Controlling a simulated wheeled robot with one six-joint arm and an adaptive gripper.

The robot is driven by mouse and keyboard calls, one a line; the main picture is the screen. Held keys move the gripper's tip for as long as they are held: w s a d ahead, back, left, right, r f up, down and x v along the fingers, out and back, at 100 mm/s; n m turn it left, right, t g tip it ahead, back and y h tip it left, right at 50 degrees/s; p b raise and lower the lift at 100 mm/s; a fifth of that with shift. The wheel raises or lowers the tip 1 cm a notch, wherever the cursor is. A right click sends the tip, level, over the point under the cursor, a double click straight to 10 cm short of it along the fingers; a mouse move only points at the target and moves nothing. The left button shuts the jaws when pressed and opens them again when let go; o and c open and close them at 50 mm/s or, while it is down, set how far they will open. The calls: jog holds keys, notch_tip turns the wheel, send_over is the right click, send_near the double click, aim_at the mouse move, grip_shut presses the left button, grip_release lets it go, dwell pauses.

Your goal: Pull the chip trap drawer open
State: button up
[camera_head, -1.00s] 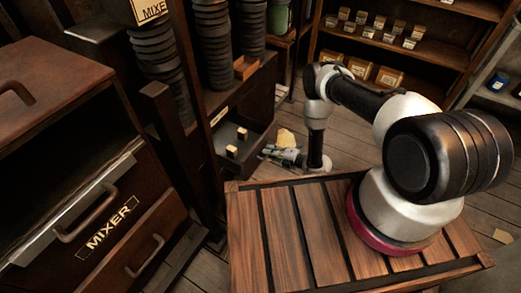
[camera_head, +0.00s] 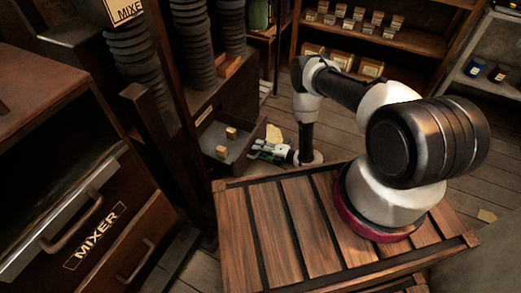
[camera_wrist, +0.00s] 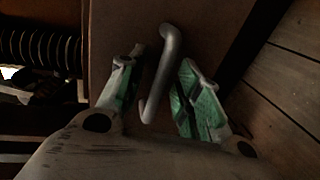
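A dark drawer (camera_head: 222,151) low in the cabinet at the centre stands partly pulled out, with two small wooden blocks in it. I cannot read a name on it, so I cannot tell for sure that it is the chip trap drawer. My gripper (camera_head: 264,152) is low at its front. In the wrist view, a grey bar handle (camera_wrist: 168,70) on a brown front lies between the green-padded fingers of my gripper (camera_wrist: 160,72).
A cabinet with a drawer marked MIXER (camera_head: 97,236) stands at the left. A dark post (camera_head: 150,130) rises between it and the open drawer. Shelves with small boxes (camera_head: 370,68) are at the back. Bare plank floor (camera_head: 350,130) lies behind my arm.

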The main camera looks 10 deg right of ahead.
jog(key=v, duration=1.2)
dwell(0.3)
